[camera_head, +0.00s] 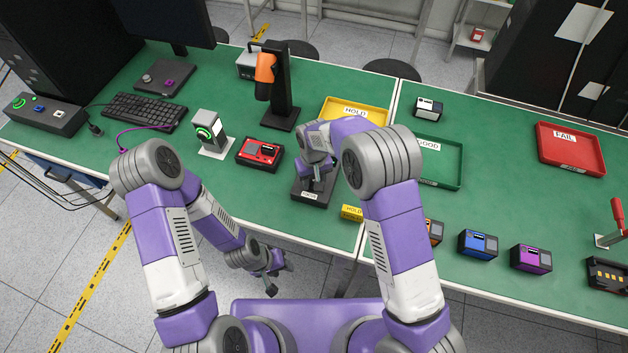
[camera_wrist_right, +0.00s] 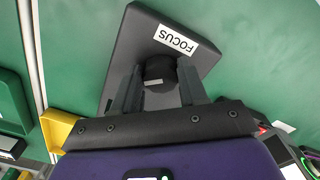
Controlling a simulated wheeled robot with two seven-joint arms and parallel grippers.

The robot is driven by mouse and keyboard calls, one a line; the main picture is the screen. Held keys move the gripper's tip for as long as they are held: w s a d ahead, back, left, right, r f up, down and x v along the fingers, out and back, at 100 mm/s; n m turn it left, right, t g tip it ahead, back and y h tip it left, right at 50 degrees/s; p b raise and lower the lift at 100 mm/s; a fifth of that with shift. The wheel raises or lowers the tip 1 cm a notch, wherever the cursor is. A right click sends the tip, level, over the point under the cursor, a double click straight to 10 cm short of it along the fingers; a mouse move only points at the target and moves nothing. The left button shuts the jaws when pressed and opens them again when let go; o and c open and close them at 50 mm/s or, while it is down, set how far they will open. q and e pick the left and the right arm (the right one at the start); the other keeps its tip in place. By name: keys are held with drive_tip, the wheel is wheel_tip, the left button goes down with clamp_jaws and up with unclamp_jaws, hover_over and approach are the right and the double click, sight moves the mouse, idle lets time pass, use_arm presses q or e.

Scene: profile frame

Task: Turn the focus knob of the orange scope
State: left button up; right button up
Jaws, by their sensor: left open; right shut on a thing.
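The orange scope (camera_head: 265,72) hangs on a black stand (camera_head: 284,100) at the back of the green bench. A dark focus box (camera_head: 303,199) with a white FOCUS label lies nearer me; its label also shows in the right wrist view (camera_wrist_right: 174,39). My right gripper (camera_head: 316,184) reaches down over the box, which it partly hides. In the right wrist view its fingers are shut on the black round focus knob (camera_wrist_right: 158,70), one on each side. My left gripper (camera_head: 273,286) is open and empty, low in front of the bench edge, over the floor.
A red device (camera_head: 260,153) sits left of the box. A yellow HOLD tray (camera_head: 374,104) and a green GOOD tray (camera_head: 459,164) stand behind and right. A yellow HOLD block (camera_head: 351,213) is close by. Blue (camera_head: 477,244) and purple (camera_head: 530,258) devices stand along the right front.

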drive_tip(key=shift+m, duration=0.3)
drive_tip(key=o, duration=1.1)
drive_tip(key=shift+c, duration=0.2)
wheel_tip(320, 180, up, 8)
drive_tip(key=shift+f, duration=0.2)
